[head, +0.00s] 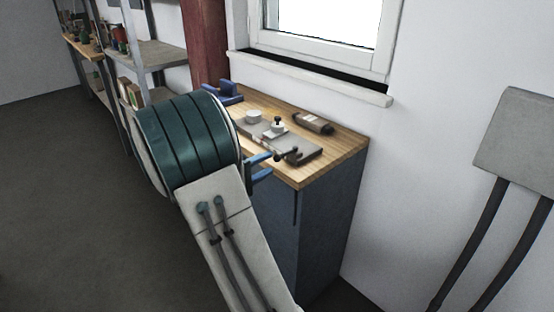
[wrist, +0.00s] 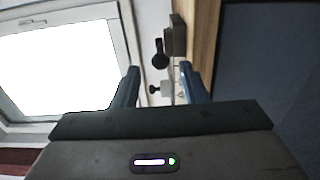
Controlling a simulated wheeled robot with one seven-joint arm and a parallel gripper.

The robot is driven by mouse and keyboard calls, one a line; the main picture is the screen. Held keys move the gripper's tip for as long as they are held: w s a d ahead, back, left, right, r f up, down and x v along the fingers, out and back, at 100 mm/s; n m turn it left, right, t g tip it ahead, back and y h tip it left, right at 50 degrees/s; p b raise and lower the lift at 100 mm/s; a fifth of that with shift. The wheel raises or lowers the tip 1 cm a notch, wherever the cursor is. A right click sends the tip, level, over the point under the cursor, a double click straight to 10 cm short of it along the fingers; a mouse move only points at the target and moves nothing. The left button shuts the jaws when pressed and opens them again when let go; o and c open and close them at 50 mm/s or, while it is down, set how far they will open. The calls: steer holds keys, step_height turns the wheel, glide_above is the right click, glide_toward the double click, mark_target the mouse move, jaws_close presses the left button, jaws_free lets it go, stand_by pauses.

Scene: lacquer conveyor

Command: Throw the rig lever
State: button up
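The rig (head: 262,137) is a flat grey plate on the wooden bench top, with pale round parts and small black knobs. A dark lever with a round black knob (head: 280,155) sits at its near end, beside a dark block (head: 305,157). My gripper (head: 271,163) is at the bench's near left edge, its two blue fingers apart and empty, close to the lever knob. In the wrist view my gripper (wrist: 160,78) is open, and the black lever knob (wrist: 160,60) shows beyond the gap between the fingertips. Contact cannot be told.
The wooden bench top (head: 340,140) stands on a dark blue cabinet (head: 335,215) below a window (head: 320,35). A brown cylinder (head: 314,122) and a blue vise-like tool (head: 228,91) lie at the back. Shelves (head: 160,55) stand at left. The floor at left is clear.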

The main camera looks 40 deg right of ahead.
mark_target(277, 158)
steer(key=d, duration=0.5)
steer(key=shift+w, duration=0.25)
jaws_close()
